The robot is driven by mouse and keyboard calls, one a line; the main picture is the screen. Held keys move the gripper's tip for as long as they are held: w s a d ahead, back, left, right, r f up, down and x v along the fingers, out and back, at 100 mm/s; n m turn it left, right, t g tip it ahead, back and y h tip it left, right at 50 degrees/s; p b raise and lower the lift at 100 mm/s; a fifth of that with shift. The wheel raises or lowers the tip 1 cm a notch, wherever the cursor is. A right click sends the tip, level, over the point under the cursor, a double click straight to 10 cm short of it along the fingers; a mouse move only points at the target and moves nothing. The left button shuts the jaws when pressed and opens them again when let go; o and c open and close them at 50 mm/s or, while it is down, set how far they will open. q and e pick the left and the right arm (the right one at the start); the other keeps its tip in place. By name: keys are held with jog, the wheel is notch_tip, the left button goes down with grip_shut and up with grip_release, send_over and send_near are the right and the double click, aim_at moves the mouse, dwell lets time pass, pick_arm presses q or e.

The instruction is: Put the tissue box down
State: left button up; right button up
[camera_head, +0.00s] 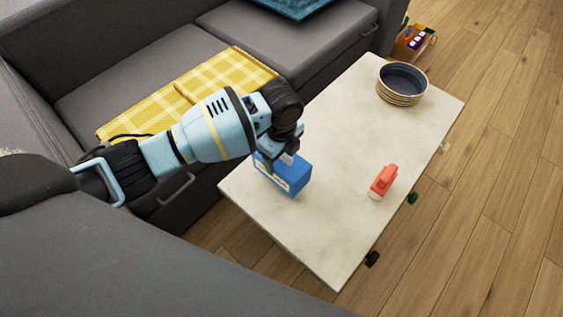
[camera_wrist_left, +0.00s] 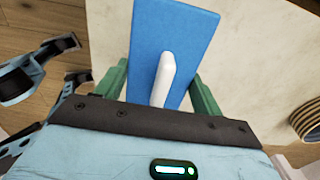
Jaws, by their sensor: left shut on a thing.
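The tissue box (camera_head: 292,176) is blue with a pale label on its side, and it is at the left part of the pale coffee table (camera_head: 330,235). My left gripper (camera_head: 287,157) is over its top and shut on it. In the left wrist view the blue top of the tissue box (camera_wrist_left: 172,40) shows a white tissue (camera_wrist_left: 165,75) sticking out, with the green fingers on either side. I cannot tell whether the box's base touches the table.
A red and white bottle (camera_head: 383,181) is on the table to the right of the box. A stack of dark bowls (camera_head: 402,82) stands at the far end. The table's middle is clear. A grey sofa (camera_head: 130,75) with a yellow checked blanket (camera_head: 190,90) borders the table.

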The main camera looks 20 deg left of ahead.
aim_at(281, 158)
pick_arm(q)
jog(key=shift+f+b, duration=0.7)
jog(key=shift+f, duration=1.1)
jog(key=shift+r, duration=0.1)
jog(key=o, duration=1)
jog(key=shift+f, duration=0.2)
jog(key=shift+o, duration=0.2)
notch_tip(281, 158, up, 12)
jog(key=p, duration=0.4)
jog(key=shift+r, duration=0.2)
